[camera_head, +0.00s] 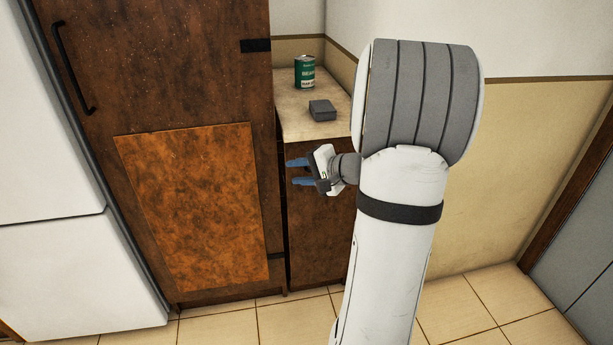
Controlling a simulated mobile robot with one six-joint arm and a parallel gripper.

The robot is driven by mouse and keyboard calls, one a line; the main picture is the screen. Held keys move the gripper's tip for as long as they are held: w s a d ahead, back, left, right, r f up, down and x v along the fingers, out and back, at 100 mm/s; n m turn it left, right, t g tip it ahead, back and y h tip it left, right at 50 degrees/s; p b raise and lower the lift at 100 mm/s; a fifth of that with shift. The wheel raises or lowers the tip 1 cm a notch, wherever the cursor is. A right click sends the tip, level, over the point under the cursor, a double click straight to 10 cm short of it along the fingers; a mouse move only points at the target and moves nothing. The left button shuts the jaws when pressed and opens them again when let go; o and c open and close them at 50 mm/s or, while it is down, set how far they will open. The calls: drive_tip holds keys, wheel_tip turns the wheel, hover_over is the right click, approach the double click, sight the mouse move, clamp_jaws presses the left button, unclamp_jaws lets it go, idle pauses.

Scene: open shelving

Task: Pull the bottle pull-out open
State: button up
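A narrow brown cabinet front (316,235) stands under a short beige counter, right of the tall cabinet; it looks like the bottle pull-out. A dark vertical seam runs along its left side. My gripper (293,172) is in front of its upper part, with two blue fingers pointing left. The fingers are apart and nothing shows between them. I cannot see a handle on the narrow front, and my arm hides its right side. I cannot tell whether the fingers touch the front.
A green can (305,72) and a dark grey block (322,110) stand on the counter (292,123). The tall brown cabinet (170,60) has a black handle (73,70) and a lighter orange-brown panel (195,205). A white fridge (65,270) is at left. Tiled floor (480,310) lies clear at right.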

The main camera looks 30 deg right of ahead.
drive_tip(key=d+f+m+t+h+b, duration=0.2)
drive_tip(key=d+f+m, duration=0.15)
drive_tip(key=d, duration=0.45)
drive_tip(key=d+f+m+t+h+b, duration=0.2)
drive_tip(key=d+f+h, duration=0.15)
drive_tip(key=d, duration=0.45)
drive_tip(key=shift+y, duration=0.25)
drive_tip(key=x, duration=0.8)
drive_tip(key=shift+f+b, duration=0.2)
drive_tip(key=shift+b, duration=0.2)
drive_tip(key=shift+a, duration=0.1)
clamp_jaws()
